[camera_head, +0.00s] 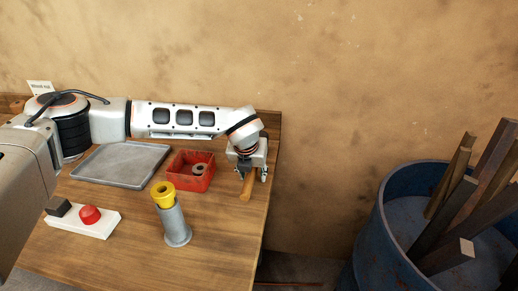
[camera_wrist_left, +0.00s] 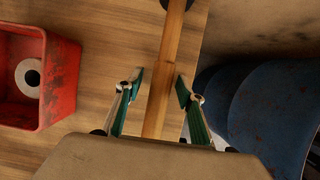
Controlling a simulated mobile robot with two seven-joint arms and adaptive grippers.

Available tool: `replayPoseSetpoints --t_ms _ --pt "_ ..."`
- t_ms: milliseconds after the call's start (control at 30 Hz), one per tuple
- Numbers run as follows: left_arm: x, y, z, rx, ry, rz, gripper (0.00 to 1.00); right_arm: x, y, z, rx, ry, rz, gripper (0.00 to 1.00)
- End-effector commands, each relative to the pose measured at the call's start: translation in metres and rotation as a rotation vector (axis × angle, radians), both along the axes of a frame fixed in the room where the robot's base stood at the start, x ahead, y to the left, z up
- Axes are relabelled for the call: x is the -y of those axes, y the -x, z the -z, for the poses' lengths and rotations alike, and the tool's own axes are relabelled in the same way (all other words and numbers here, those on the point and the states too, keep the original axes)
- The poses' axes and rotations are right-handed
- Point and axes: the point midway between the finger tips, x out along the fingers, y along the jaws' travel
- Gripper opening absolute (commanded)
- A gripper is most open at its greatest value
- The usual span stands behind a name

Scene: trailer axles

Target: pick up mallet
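The mallet's wooden handle (camera_head: 246,188) lies at the right end of the wooden table, partly under my left gripper (camera_head: 252,174). In the left wrist view the handle (camera_wrist_left: 165,60) runs from the top edge down between the two green-padded fingers. My left gripper (camera_wrist_left: 161,82) is open, with one finger on each side of the handle and a small gap visible. The mallet's head is not clearly seen; a dark grey bit shows at the top edge of the wrist view. My right gripper is not in view.
A red bin (camera_head: 191,184) with a metal ring stands left of the handle. A grey tray (camera_head: 120,165), a grey cylinder with a yellow top (camera_head: 176,225) and a red button on a white box (camera_head: 84,222) are also there. A blue barrel (camera_head: 372,245) holding wooden posts stands right.

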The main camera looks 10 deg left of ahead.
Motion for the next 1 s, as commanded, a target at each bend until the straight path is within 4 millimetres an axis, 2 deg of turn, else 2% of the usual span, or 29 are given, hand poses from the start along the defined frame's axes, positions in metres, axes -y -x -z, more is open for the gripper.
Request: replayPoseSetpoints --t_ms 67,100,233,733,867,1000 --pt "0.000 0.000 0.000 0.000 0.000 0.000 0.38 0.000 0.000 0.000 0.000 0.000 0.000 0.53" --pt "0.000 0.000 0.000 0.000 0.000 0.001 0.33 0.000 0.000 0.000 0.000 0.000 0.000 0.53" --pt "0.000 0.000 0.000 0.000 0.000 0.001 0.00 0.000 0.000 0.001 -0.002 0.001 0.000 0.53" --pt "0.000 -0.001 -0.009 0.004 0.001 0.001 0.00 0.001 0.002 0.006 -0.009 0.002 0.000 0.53" --pt "0.001 -0.001 -0.023 0.006 0.001 0.002 0.00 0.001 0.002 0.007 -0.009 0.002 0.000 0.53" --pt "0.001 -0.002 -0.048 0.008 0.001 0.002 0.00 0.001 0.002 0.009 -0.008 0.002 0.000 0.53"
